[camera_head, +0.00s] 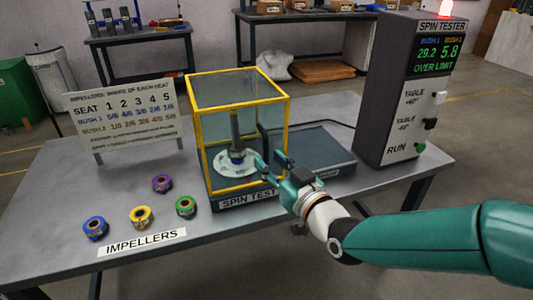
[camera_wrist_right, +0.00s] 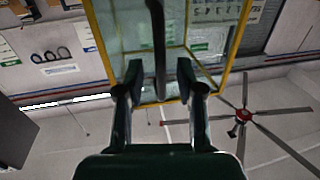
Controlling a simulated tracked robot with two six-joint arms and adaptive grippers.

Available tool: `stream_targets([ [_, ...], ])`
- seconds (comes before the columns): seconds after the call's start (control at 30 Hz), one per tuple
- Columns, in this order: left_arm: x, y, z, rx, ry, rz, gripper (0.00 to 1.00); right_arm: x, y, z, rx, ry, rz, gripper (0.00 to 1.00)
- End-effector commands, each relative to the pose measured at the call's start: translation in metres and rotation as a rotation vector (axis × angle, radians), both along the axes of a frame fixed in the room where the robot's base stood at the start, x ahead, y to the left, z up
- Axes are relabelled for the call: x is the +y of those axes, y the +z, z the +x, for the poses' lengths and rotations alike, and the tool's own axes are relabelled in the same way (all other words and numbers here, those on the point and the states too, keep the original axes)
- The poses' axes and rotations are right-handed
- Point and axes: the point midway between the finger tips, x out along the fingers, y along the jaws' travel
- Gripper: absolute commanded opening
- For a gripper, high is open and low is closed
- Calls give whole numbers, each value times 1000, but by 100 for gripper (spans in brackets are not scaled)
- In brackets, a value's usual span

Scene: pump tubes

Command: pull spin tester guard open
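The spin tester guard (camera_head: 237,92) is a clear box with a yellow frame and stands closed over a white turntable (camera_head: 233,163) with a dark upright spindle. A dark vertical handle (camera_head: 264,143) is on its right front side. My right gripper (camera_head: 268,160) is at the handle's lower part. In the right wrist view, the two fingers of my right gripper (camera_wrist_right: 160,75) are apart, with the dark handle (camera_wrist_right: 157,40) between them. I cannot tell whether either finger touches it. The yellow guard frame (camera_wrist_right: 232,45) shows behind. My left gripper is not in view.
A dark flat plate (camera_head: 310,147) lies right of the guard. The tester tower (camera_head: 395,95) stands further right, its red lamp lit and display reading OVER LIMIT. Several coloured impellers (camera_head: 140,216) sit front left. A sign board (camera_head: 122,120) stands at left.

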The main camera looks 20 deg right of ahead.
Motion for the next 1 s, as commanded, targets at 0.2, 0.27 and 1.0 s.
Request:
stream_targets([
  [0.2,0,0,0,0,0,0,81,6,0,23,0,1,-1,37],
  [0.27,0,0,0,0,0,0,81,6,0,26,0,1,0,37],
  [1.0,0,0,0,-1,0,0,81,6,0,27,0,0,0,0],
])
